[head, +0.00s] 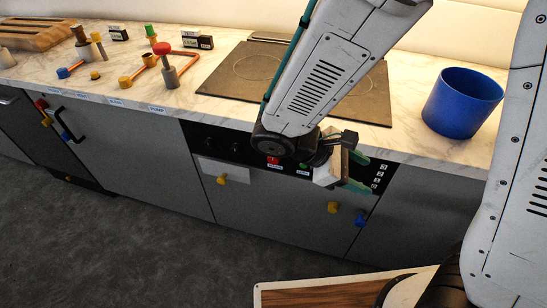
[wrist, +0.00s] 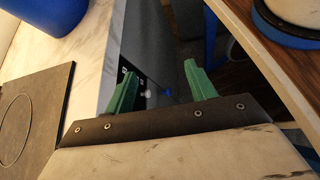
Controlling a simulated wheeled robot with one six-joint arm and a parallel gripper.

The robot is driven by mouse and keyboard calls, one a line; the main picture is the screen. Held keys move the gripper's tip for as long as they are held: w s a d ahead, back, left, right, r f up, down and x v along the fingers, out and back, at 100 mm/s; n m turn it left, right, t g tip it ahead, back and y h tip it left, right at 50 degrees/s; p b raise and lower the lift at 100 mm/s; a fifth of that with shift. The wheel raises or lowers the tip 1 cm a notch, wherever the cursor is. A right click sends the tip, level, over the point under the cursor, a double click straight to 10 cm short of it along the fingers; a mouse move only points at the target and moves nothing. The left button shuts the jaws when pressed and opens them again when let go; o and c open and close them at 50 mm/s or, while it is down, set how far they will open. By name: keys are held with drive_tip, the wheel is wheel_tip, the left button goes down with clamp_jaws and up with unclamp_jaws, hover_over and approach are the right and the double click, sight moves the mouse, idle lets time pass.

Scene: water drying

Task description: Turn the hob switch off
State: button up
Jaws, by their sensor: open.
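The hob (head: 235,72) is a dark plate with ring marks set in the marble counter; its edge also shows in the wrist view (wrist: 45,105). Below it runs a black control panel (head: 235,150) with a red control (head: 273,160), a green control (head: 303,168) and small white marks at its right end (head: 378,178). I cannot tell which control is the hob switch. My gripper (head: 362,172), with green fingers, is in front of the panel's right part and hides some of it. In the wrist view my gripper (wrist: 160,72) is open, with a small pale knob-like thing (wrist: 147,94) seen between the fingers.
A blue bin (head: 462,102) stands on the counter at right. Pipes with coloured valves (head: 140,70) and a wooden board (head: 38,35) are at left. Yellow knobs (head: 333,207) and a blue knob (head: 360,221) stick out from the fronts below. The grey floor is clear at left.

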drive_tip(key=w+a+f+n+t+h, duration=0.3)
drive_tip(key=w+a+f+n+t, duration=0.35)
drive_tip(key=f+n+t, duration=0.4)
drive_tip(key=n+t+y, duration=0.8)
drive_tip(key=n, duration=0.7)
approach(272, 161)
drive_tip(key=x, duration=1.1)
drive_tip(key=shift+d+r, duration=0.1)
drive_tip(key=c, duration=1)
